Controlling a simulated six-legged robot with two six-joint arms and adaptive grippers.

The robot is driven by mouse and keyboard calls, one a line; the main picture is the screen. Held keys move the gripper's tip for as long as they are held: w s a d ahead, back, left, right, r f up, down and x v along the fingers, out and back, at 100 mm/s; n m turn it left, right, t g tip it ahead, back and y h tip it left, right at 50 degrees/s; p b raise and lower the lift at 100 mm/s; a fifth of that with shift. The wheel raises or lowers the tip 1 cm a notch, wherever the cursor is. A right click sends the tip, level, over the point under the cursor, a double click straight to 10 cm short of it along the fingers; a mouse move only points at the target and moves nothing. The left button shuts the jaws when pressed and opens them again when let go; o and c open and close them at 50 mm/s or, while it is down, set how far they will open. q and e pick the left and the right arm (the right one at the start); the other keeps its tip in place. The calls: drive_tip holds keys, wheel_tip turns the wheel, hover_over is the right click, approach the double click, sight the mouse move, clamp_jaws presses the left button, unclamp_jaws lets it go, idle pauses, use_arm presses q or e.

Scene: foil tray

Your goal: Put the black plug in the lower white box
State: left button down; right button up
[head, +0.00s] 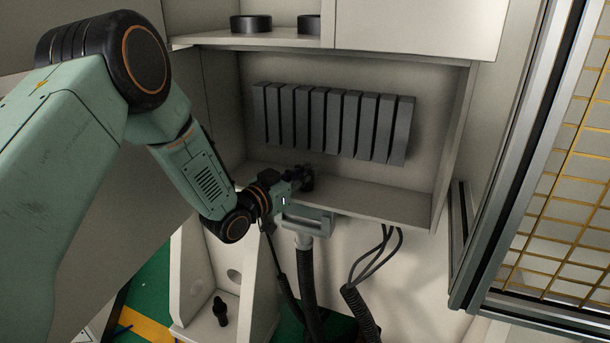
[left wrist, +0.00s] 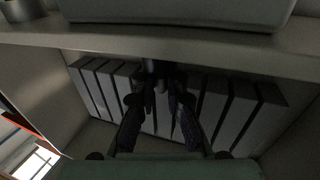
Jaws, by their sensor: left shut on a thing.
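My left gripper (head: 303,179) reaches into the lower white box (head: 437,208), an open compartment, just above its floor near the front left. It is shut on a small dark thing, apparently the black plug, which can hardly be told from the dark fingers. In the left wrist view the gripper (left wrist: 163,88) points at the grey finned block, with a dark piece (left wrist: 151,67) at the fingertips. I cannot tell whether the plug touches the box floor. My right gripper is not in view.
A grey finned block (head: 330,122) fills the back of the box. Two black cylinders (head: 251,24) (head: 309,24) stand on the shelf above. A black knob-like piece (head: 220,311) is at the white bracket below. Hoses (head: 360,310) hang under the box; a metal frame (head: 520,150) stands right.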

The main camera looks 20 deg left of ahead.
use_arm(q)
drive_tip(key=shift+s+r, duration=0.1)
drive_tip(key=c, duration=1.7)
unclamp_jaws()
drive_tip(key=shift+a+f, duration=0.1)
drive_tip(key=shift+f, duration=0.2)
drive_tip(key=o, duration=0.3)
drive_tip(key=shift+r, duration=0.1)
